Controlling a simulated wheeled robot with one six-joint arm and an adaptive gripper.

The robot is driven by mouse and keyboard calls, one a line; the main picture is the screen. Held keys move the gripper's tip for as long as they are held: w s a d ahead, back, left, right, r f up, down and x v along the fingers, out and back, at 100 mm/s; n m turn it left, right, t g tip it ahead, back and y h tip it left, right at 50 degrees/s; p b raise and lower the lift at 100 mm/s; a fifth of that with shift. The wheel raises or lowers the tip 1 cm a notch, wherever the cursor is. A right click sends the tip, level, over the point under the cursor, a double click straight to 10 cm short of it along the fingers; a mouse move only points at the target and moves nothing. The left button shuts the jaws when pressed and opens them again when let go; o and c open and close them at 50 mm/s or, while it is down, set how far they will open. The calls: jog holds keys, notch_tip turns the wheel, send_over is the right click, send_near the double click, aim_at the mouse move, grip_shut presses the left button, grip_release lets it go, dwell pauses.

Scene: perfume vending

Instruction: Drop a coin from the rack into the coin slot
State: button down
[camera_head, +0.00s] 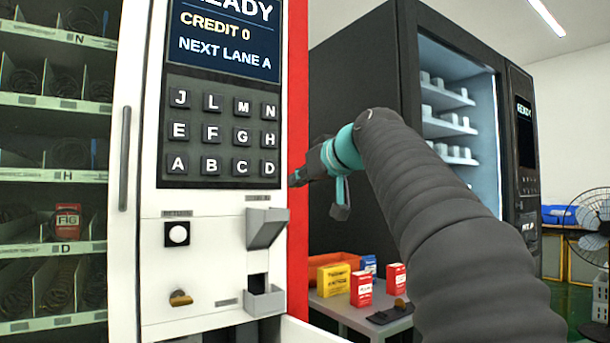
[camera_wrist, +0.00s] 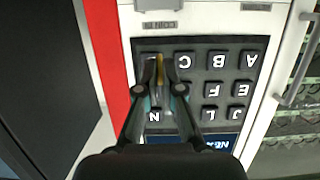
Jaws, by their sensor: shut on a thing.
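In the wrist view, my gripper (camera_wrist: 160,82) is shut on a thin gold coin (camera_wrist: 160,68), seen edge-on between the fingertips. In the head view the coin cannot be made out. The coin slot (camera_head: 266,228) is a grey angled chute on the white panel, under a small label. The wrist view is upside down and shows the coin label (camera_wrist: 160,26) beyond the fingertips. The dark coin rack (camera_head: 388,315) lies on the side table.
The keypad (camera_head: 222,127) and display (camera_head: 225,38) sit above the slot; the display reads credit 0. A side table (camera_head: 345,307) holds red, yellow and blue boxes. A black vending machine (camera_head: 355,90) stands behind my arm. A lower cup (camera_head: 264,300) juts from the panel.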

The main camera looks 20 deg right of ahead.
jog(key=p, duration=0.1)
send_over(275, 219)
jog(key=s+d, duration=0.1)
jog(key=s, duration=0.1)
jog(key=shift+f, duration=1.15)
jog(key=shift+w+a+f+b, duration=0.2)
jog(key=shift+w+f, duration=0.5)
jog(key=shift+w, duration=0.1)
jog(key=shift+w+a+f+b, duration=0.15)
jog(key=shift+w+f, duration=0.55)
jog(key=shift+w, duration=0.05)
jog(key=c, duration=1.2)
grip_release()
jog(key=shift+c, duration=0.2)
jog(key=shift+s, duration=0.1)
jog(key=v, duration=1.1)
jog(key=shift+s, duration=0.4)
